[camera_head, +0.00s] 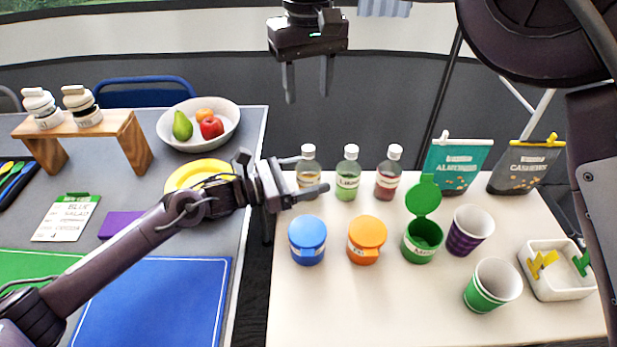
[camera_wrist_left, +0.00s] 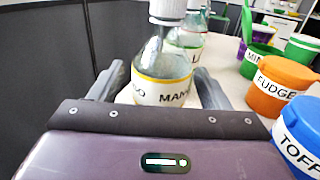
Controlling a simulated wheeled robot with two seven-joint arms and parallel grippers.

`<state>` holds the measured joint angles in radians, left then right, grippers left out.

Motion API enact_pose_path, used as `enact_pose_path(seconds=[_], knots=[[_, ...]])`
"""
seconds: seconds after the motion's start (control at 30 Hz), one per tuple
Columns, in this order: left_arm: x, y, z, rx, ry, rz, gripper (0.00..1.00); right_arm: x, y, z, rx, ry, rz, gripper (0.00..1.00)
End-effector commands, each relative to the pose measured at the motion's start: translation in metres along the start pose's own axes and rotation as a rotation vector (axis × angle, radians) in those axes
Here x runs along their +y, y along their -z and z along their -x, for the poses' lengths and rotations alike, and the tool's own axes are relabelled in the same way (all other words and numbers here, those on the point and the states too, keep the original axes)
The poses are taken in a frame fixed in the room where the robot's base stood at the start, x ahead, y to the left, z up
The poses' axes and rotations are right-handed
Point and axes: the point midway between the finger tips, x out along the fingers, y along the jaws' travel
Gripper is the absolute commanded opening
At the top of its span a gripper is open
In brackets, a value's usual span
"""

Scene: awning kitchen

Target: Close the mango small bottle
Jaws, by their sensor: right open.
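The mango small bottle (camera_head: 309,181) is the leftmost of three clear bottles at the back of the light table. It stands upright with a white cap (camera_head: 308,151) at its top; how tightly the cap sits I cannot tell. In the left wrist view the bottle (camera_wrist_left: 162,88) shows a partly visible "MAN" label. My left gripper (camera_head: 312,174) is level, its spread fingers on both sides of the bottle; a firm grip is not visible. My right gripper (camera_head: 308,85) is open and empty, pointing down above and behind the bottle.
A green-labelled bottle (camera_head: 348,178) and a red one (camera_head: 387,178) stand to the right. A blue tub (camera_head: 307,240), an orange tub (camera_head: 366,240) and a green tub (camera_head: 422,242) with raised lid are in front. Cups (camera_head: 469,231) and a white bin (camera_head: 566,285) are farther right.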

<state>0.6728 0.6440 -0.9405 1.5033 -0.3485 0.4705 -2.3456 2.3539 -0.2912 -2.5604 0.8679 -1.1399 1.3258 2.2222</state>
Motion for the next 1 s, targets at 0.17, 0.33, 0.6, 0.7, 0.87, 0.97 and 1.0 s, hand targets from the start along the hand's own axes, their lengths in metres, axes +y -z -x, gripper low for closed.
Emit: enact_pose_path(seconds=[0.17, 0.33, 0.6, 0.7, 0.87, 0.97, 1.0], knots=[[0.0, 0.0, 0.0, 0.0, 0.0, 0.0, 0.7, 0.0, 0.0, 0.0, 0.0, 0.0, 0.0, 0.46], [0.001, 0.001, 0.012, 0.002, -0.002, -0.001, 0.7, 0.0, 0.0, -0.002, 0.0, 0.0, 0.0, 0.46], [0.0, 0.002, 0.057, 0.003, -0.002, -0.001, 0.7, 0.0, 0.0, -0.006, 0.0, 0.0, 0.0, 0.46], [0.0, 0.002, 0.069, 0.002, -0.001, 0.0, 0.7, 0.0, 0.0, -0.007, 0.0, 0.0, 0.0, 0.46], [0.0, 0.001, 0.078, 0.0, 0.0, 0.001, 0.7, 0.0, 0.0, -0.007, 0.0, 0.0, 0.0, 0.46], [0.0, 0.0, 0.078, -0.001, 0.001, 0.001, 0.7, 0.0, 0.0, -0.007, 0.0, 0.0, 0.0, 0.46], [0.0, 0.0, 0.078, -0.001, 0.001, 0.001, 0.7, 0.0, 0.0, -0.007, 0.0, 0.0, 0.0, 0.46]])
